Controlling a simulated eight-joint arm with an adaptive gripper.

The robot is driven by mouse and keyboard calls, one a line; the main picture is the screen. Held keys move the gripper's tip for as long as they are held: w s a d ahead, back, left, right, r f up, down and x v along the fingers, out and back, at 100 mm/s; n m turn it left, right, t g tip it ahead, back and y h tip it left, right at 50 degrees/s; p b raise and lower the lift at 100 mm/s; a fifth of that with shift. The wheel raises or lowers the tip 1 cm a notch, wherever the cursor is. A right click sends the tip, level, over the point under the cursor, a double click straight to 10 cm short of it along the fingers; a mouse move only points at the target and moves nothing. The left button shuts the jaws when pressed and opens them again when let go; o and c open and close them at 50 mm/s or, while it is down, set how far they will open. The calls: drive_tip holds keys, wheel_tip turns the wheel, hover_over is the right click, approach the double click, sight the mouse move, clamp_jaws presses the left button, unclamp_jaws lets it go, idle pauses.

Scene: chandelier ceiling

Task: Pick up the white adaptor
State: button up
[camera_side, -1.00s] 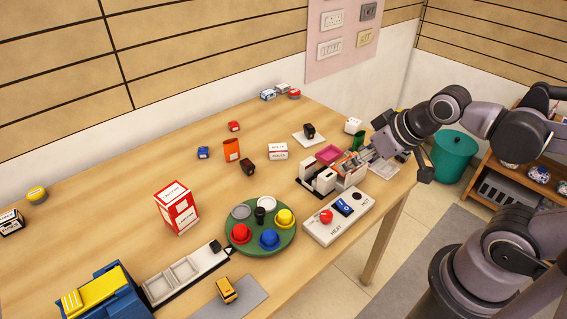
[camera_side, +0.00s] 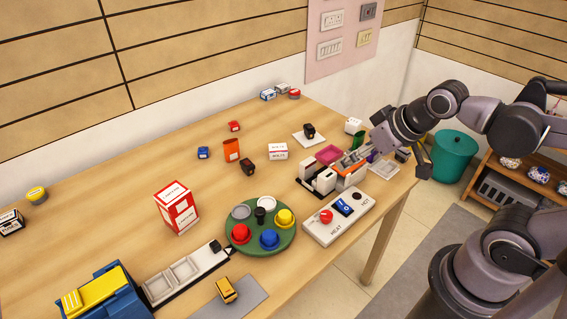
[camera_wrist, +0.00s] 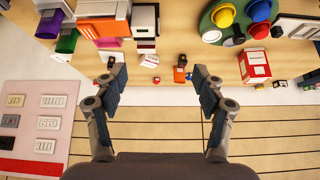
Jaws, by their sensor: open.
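An orange-and-white holder (camera_side: 349,176) and a magenta tray (camera_side: 329,155) are close to my gripper's left. A switch panel (camera_side: 338,216) lies at the front edge. A wall board with sockets (camera_side: 343,35) is behind. A teal bin (camera_side: 453,157) stands beyond the table's right end.

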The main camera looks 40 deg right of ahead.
drive_tip(key=w+d+r+m+g+h, duration=0.1)
drive_tip(key=w+d+r+m, duration=0.1)
drive_tip(key=w+d, duration=0.15)
drive_tip(key=w+d+r+m+g, duration=0.1)
drive_tip(key=w+d+r+m, duration=0.15)
drive_tip(key=w, duration=0.25)
drive_tip(key=m+g, duration=0.5)
drive_tip(key=m, duration=0.6)
hover_over(354, 121)
drive_tip(key=a, duration=0.1)
drive_tip(key=shift+h, duration=0.3)
wheel_tip(354, 121, down, 11)
drive_tip(key=shift+a+f, duration=0.1)
drive_tip(key=f, duration=0.5)
drive_tip(key=shift+w+d, duration=0.1)
drive_tip(key=shift+d, duration=0.25)
drive_tip(key=shift+d+f, duration=0.15)
drive_tip(key=shift+f, duration=1.2)
drive_tip(key=shift+d+f, duration=0.15)
drive_tip(key=shift+f, duration=1.15)
drive_tip(key=c, duration=1.3)
